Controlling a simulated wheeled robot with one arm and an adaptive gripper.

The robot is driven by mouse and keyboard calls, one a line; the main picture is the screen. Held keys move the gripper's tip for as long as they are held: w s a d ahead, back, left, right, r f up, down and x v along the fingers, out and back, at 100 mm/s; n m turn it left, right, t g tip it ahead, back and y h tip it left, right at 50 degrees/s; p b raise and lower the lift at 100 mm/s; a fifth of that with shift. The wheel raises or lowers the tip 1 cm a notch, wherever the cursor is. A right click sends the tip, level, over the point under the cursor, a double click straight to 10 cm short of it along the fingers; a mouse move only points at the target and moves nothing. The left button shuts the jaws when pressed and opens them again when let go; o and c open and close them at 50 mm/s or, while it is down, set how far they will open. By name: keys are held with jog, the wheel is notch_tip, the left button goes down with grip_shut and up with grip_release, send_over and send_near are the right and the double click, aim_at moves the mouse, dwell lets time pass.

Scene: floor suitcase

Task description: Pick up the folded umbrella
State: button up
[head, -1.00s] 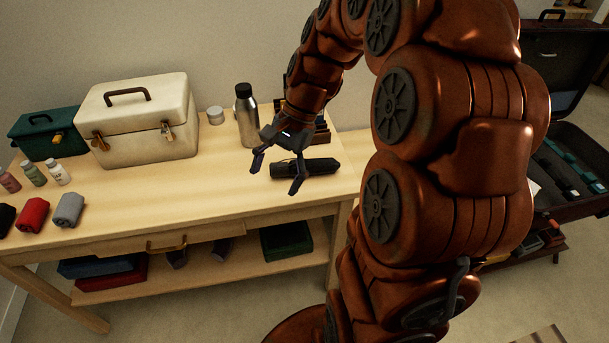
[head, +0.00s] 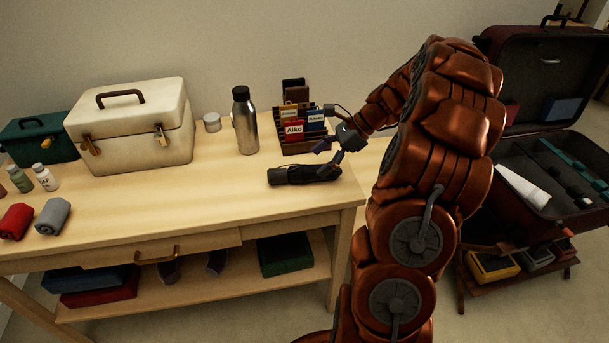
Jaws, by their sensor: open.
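The folded umbrella (head: 292,175) is a short black bundle lying flat on the light wooden table, near its right end. My gripper (head: 327,160) is open and empty, its fingers spread at the umbrella's right end. One finger is above and behind the umbrella; the other reaches down close to its right tip. I cannot tell whether that finger touches it.
A steel bottle (head: 246,125) and a rack with name tags (head: 297,137) stand behind the umbrella. A cream case (head: 133,125) and rolled cloths (head: 53,216) are to the left. An open suitcase (head: 548,150) stands right of the table. The table's front middle is clear.

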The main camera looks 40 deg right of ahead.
aim_at(314, 166)
jog(key=shift+x, duration=2.95)
jog(key=shift+d+f, duration=0.15)
jog(key=shift+d, duration=0.1)
jog(key=shift+c, duration=0.4)
jog(key=c, duration=1.4)
